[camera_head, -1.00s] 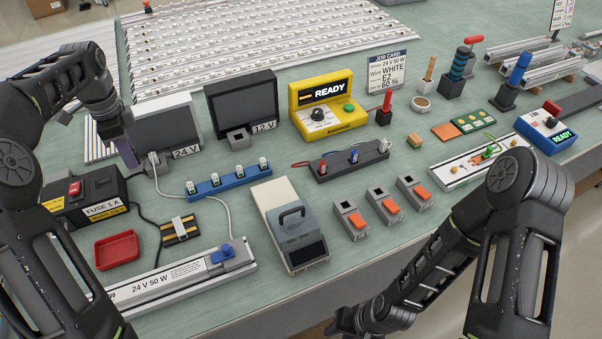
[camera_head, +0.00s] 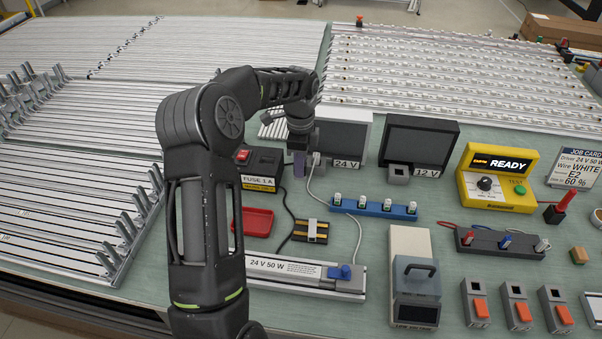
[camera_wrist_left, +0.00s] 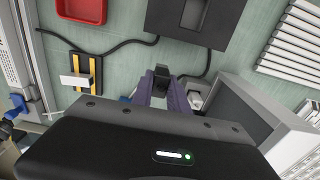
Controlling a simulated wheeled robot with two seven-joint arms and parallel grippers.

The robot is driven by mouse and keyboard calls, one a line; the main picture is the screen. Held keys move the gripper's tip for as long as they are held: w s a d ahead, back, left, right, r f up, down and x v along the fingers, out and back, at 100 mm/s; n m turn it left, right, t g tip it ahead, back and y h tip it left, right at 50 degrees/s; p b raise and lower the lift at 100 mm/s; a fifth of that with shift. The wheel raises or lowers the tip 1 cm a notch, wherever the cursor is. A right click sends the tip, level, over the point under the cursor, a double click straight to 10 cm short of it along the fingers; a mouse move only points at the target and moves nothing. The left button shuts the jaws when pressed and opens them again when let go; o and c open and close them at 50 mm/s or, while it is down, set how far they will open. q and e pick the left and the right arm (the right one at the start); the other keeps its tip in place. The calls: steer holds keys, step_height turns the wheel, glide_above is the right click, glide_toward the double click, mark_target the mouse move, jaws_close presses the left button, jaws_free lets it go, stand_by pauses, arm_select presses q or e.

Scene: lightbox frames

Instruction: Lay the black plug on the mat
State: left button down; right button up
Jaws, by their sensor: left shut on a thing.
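The black plug (camera_wrist_left: 162,72) shows in the left wrist view at the tips of my left gripper's purple fingers (camera_wrist_left: 166,88). The gripper is shut on it, and a black cable runs from beside it toward the fuse box. In the head view my left gripper (camera_head: 299,166) is between the fuse box and the 24 V box, and the plug is hidden there. A black-and-yellow striped pad, perhaps the mat (camera_head: 323,238), lies on the bench nearer me, with a grey bar across it. It also shows in the left wrist view (camera_wrist_left: 97,88). My right gripper is out of view.
The white plug (camera_head: 316,158) and its cord are close beside the gripper at the 24 V box (camera_head: 348,140). The fuse box (camera_head: 262,160), red tray (camera_head: 258,222), blue rack (camera_head: 374,208) and 24 V driver (camera_head: 290,271) surround the pad. Bare bench shows around it.

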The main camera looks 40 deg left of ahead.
arm_select(q)
step_height(320, 180, down, 3)
steer(key=shift+f+p, duration=0.2)
steer(key=shift+p, duration=0.3)
steer(key=shift+f, duration=0.15)
steer(key=shift+f, duration=0.1)
steer(key=shift+f, duration=0.15)
steer(key=c, duration=1.3)
jaws_free()
steer(key=shift+r, duration=0.2)
steer(key=shift+r, duration=0.6)
step_height(320, 180, up, 11)
steer(key=shift+f+b, duration=0.1)
steer(key=shift+b, duration=0.85)
